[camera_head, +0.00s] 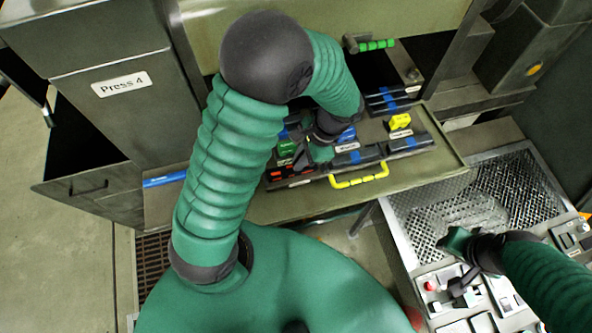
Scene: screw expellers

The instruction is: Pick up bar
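No thing here is labelled as the bar. A long blue bar-like piece (165,179) lies at the left end of the olive ledge (255,212). A short bar with a green grip (376,45) sticks out at the top of the machine. My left gripper (312,155) is over the row of coloured blocks and controls on the ledge, well right of the blue piece. Its fingers are small and partly lost against the dark controls, so its opening is unclear. My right gripper (456,242) is at the lower right, over the edge of the mesh tray. Its opening is unclear too.
A yellow handle (358,181) is on the ledge's front edge. The metal mesh tray (410,262) and a panel with a red button (430,286) are at right. The Press 4 cabinet (120,120) stands at left.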

